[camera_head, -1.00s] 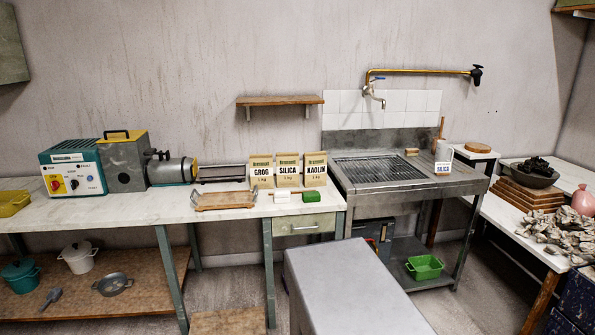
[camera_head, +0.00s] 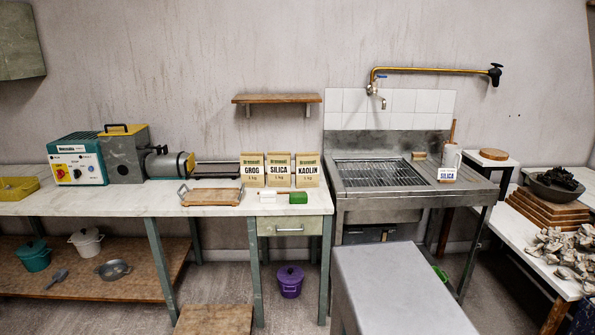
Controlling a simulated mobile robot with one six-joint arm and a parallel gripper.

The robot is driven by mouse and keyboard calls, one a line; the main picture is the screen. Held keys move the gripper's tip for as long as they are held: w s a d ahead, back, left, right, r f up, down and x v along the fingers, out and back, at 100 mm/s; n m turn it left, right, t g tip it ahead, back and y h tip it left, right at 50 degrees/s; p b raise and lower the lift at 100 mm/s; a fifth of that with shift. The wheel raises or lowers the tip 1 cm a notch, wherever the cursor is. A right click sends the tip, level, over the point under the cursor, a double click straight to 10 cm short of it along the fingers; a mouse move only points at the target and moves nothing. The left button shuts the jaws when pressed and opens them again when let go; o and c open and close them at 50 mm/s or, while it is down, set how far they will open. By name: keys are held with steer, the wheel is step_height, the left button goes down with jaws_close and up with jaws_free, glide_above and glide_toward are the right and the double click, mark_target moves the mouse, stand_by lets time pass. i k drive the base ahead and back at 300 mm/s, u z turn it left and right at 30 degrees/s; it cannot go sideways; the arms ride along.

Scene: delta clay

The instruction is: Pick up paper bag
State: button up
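Three tan paper bags stand upright side by side on the white counter (camera_head: 120,204), against the wall. The left bag reads GROG (camera_head: 252,169), the middle bag SILICA (camera_head: 279,170), and the right bag KAOLIN (camera_head: 307,170). A small white sign (camera_head: 447,174) reading SILICA stands on the right side of the sink unit. My gripper is not in view.
A wooden tray (camera_head: 207,197), a white item (camera_head: 267,196) and a green block (camera_head: 298,197) lie in front of the bags. A wall shelf (camera_head: 277,99) hangs above. The metal sink unit (camera_head: 385,172) stands right of the counter. A grey surface (camera_head: 396,285) fills the bottom foreground.

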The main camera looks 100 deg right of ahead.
mark_target(278, 162)
steer(key=u, duration=0.35)
steer(key=k, duration=0.3)
steer(key=z, duration=2.45)
steer(key=i, duration=1)
steer(key=z, duration=0.05)
steer(key=k, duration=0.25)
steer(key=z, duration=0.05)
